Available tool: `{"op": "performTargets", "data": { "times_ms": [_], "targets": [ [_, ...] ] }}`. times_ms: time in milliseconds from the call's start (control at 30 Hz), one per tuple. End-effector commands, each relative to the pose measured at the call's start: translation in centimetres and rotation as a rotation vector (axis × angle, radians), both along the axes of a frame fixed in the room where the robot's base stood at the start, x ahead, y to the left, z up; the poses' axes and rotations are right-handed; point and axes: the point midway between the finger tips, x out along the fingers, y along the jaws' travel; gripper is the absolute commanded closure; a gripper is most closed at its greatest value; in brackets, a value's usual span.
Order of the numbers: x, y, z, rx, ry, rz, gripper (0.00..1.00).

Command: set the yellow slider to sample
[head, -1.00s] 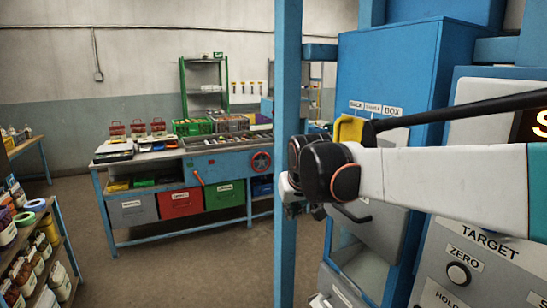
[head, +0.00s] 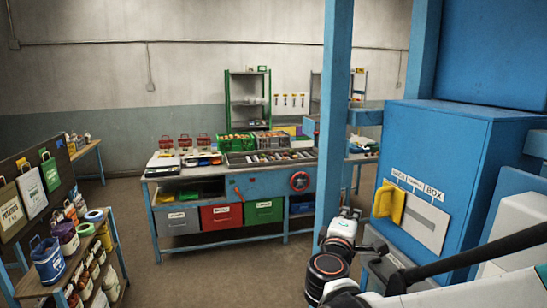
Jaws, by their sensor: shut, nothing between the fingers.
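The yellow slider (head: 389,203) sticks out from a light grey plate (head: 427,228) on the front of a blue cabinet, right of centre. It sits at the left end of the plate, near the leftmost of three small labels. The right label reads BOX; the middle one looks like SAMPLE, and the left one is too small to read surely. My gripper (head: 350,213) is partly seen at the end of my arm, left of and a little below the slider and apart from it. It is shut and empty; my wrist hides part of it.
A blue post (head: 336,120) stands just behind my gripper. The blue cabinet (head: 435,140) fills the right side. A blue workbench (head: 225,187) with bins stands behind, and a shelf of jars (head: 108,236) is at the left. The floor between them is clear.

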Motion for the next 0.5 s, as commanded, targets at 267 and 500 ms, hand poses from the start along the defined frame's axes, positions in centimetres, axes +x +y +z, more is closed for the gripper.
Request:
{"op": "performTargets", "data": {
  "times_ms": [267,500],
  "targets": [
    [2.2,-0.4,0.5,-0.041,-0.008,0.007,1.00],
    [6.1,-2.6,0.5,-0.040,-0.008,0.005,1.00]
  ]
}}
